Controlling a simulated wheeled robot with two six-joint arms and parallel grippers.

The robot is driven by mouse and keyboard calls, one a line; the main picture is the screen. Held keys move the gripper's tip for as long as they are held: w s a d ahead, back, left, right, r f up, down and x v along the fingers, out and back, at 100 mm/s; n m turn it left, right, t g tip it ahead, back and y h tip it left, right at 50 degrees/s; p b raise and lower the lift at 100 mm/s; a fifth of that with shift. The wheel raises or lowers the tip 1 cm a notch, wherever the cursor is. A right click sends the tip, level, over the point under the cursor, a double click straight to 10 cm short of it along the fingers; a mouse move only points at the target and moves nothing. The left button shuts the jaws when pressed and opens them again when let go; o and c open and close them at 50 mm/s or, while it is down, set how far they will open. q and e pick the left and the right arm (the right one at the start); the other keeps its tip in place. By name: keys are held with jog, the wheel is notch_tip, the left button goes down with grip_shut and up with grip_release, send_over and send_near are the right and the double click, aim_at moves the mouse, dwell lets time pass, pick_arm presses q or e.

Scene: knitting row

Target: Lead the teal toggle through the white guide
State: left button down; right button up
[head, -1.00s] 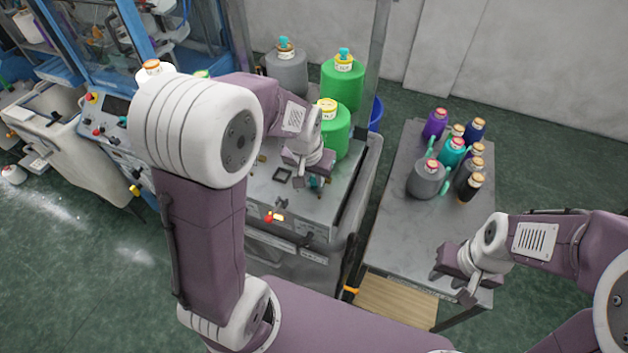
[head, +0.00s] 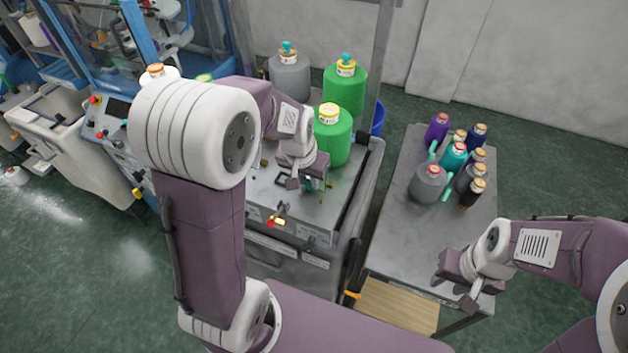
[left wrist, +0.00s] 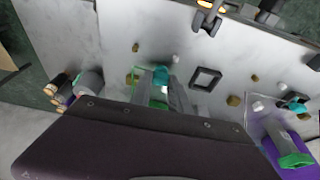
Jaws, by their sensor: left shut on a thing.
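The teal toggle (left wrist: 160,76) shows between the fingers of my left gripper (left wrist: 160,90) in the left wrist view. The gripper is shut on it, low over the grey machine top. In the head view my left gripper (head: 305,184) is in front of the green cones, and the toggle shows only as a small teal patch. I cannot make out the white guide with certainty; a small pale piece (left wrist: 258,108) stands right of the fingers in the left wrist view. My right gripper (head: 452,288) is open and empty over the front of the side table.
A dark square frame (left wrist: 205,78) and several brass knobs stand on the machine top. Green cones (head: 346,90) and a grey cone (head: 290,78) stand behind. The side table (head: 400,235) holds several cones at its far end; its front half is bare.

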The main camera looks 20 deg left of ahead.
pick_arm(q)
jog(key=shift+a, duration=2.1)
